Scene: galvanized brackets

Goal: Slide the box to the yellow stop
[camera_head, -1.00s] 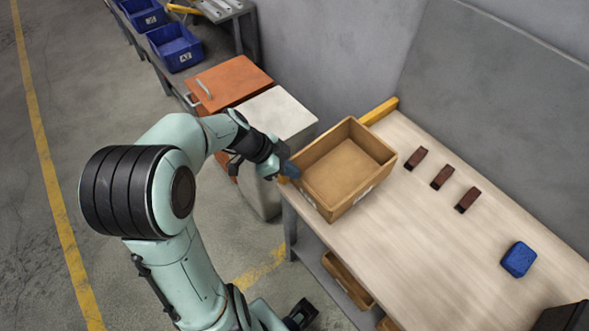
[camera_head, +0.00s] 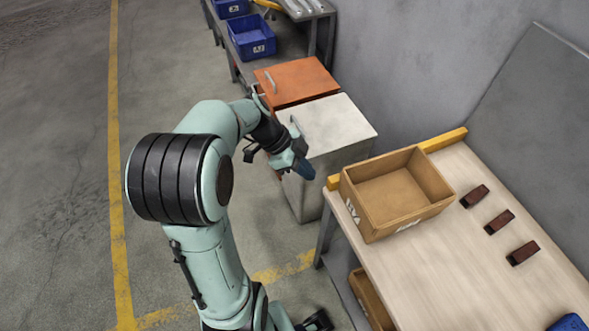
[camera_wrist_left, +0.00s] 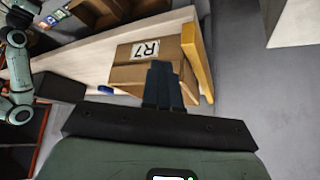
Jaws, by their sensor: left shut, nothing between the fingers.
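The open tan box (camera_head: 400,222) sits on the workbench's left end. Its far-left side lies along the yellow stop (camera_head: 446,140) and appears to touch it. In the left wrist view the box (camera_wrist_left: 124,75) with an R7 label also appears flush with the yellow stop (camera_wrist_left: 199,65). My left gripper (camera_head: 306,171) is shut and empty, off the bench's left end, with a gap between it and the box. Its dark fingers (camera_wrist_left: 162,70) show together in the left wrist view.
Several brown blocks (camera_head: 499,222) lie in a row right of the box. A blue block (camera_head: 568,323) is at the bottom right. A white cabinet (camera_head: 335,125) and an orange one (camera_head: 297,80) stand behind the gripper.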

